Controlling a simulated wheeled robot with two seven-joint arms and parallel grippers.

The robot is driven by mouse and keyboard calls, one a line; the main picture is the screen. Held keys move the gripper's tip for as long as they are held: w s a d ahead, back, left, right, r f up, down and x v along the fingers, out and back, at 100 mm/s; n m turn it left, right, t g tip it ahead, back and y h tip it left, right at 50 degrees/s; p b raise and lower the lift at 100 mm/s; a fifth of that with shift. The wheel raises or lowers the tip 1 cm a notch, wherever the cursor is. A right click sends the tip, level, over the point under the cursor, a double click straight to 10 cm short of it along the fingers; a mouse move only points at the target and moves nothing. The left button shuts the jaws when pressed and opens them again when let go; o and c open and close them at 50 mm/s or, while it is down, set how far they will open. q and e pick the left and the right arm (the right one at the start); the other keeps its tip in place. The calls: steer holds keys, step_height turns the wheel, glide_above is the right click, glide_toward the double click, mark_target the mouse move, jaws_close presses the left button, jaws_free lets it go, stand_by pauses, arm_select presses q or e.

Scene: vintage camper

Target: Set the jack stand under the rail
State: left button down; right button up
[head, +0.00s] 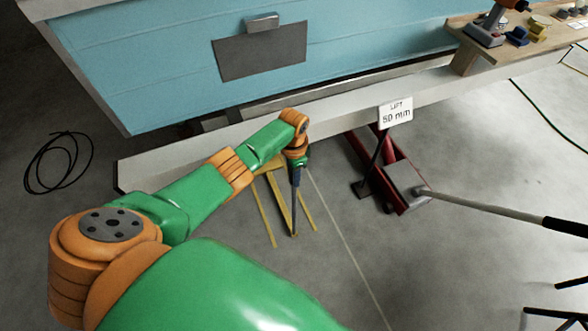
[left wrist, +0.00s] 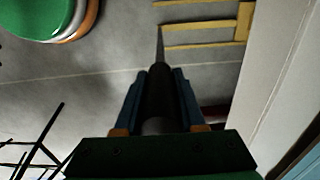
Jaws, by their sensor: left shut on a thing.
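The pale rail (head: 345,115) runs along the camper's lower edge in the head view. It also shows at the right of the left wrist view (left wrist: 262,65). My left gripper (head: 297,168) is just in front of the rail, pointing down. It is shut on a dark, slim, tapering rod (head: 296,205), which also shows between the fingers in the left wrist view (left wrist: 160,88). I cannot tell whether the rod is part of the jack stand. Yellow strips (head: 263,217) are below it, by the rail; whether they are floor marks or stand legs is unclear. My right gripper is not in view.
A red floor jack (head: 402,170) stands right of the gripper, its long handle (head: 490,206) reaching right. A sign reading LIFT 50 mm (head: 396,111) is at the rail. A wooden bench (head: 485,62) holds tools. A black cable coil (head: 58,163) lies left. Dark thin legs (head: 556,310) stand lower right.

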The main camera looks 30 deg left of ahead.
arm_select(q)
steer(key=shift+w, duration=0.1)
steer(key=c, duration=0.5)
jaws_free()
step_height(320, 180, up, 6)
steer(key=p, duration=0.3)
steer(key=shift+r+p, duration=0.2)
steer(key=shift+p, duration=0.2)
steer(key=shift+r, duration=0.4)
steer(key=shift+f, duration=0.1)
